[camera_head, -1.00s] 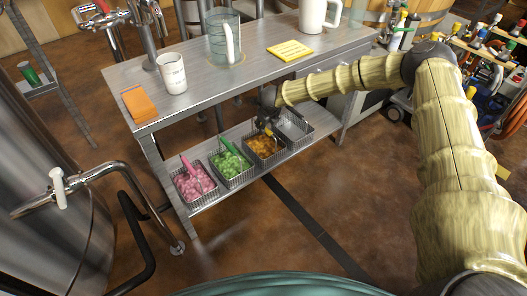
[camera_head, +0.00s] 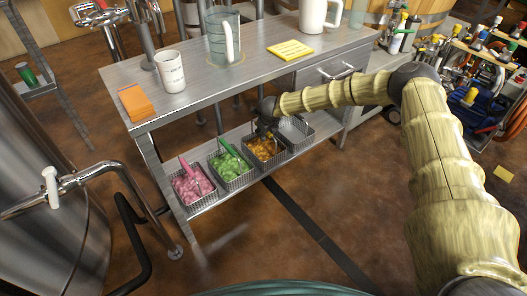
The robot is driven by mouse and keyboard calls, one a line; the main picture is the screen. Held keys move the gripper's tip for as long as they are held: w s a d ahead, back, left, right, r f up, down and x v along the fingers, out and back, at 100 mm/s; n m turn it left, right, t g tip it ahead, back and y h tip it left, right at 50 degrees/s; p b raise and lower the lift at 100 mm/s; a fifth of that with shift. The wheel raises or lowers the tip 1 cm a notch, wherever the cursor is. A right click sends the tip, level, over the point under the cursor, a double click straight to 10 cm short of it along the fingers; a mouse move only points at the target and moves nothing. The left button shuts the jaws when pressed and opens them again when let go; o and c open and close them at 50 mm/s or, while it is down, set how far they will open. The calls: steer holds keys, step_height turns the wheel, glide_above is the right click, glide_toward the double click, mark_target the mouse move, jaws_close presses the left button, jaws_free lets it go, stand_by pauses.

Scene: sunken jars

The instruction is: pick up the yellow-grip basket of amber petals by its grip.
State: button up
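The basket of amber petals (camera_head: 277,158) is a small metal basket on the lower shelf (camera_head: 211,208) of the steel table. It stands third from the left in a row. My gripper (camera_head: 264,134) reaches in under the tabletop and hangs over the amber petals, pointing down. The yellow grip cannot be made out; my dark gripper covers that part of the basket. The fingers are too small and dark to show whether they are open, shut or touching the grip.
Left of it stand a basket of green petals (camera_head: 231,168) with a green grip and a basket of pink petals (camera_head: 192,187) with a pink grip. A grey, seemingly empty basket (camera_head: 296,134) stands to the right. The tabletop (camera_head: 200,98) overhangs the shelf.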

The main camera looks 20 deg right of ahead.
jaws_close()
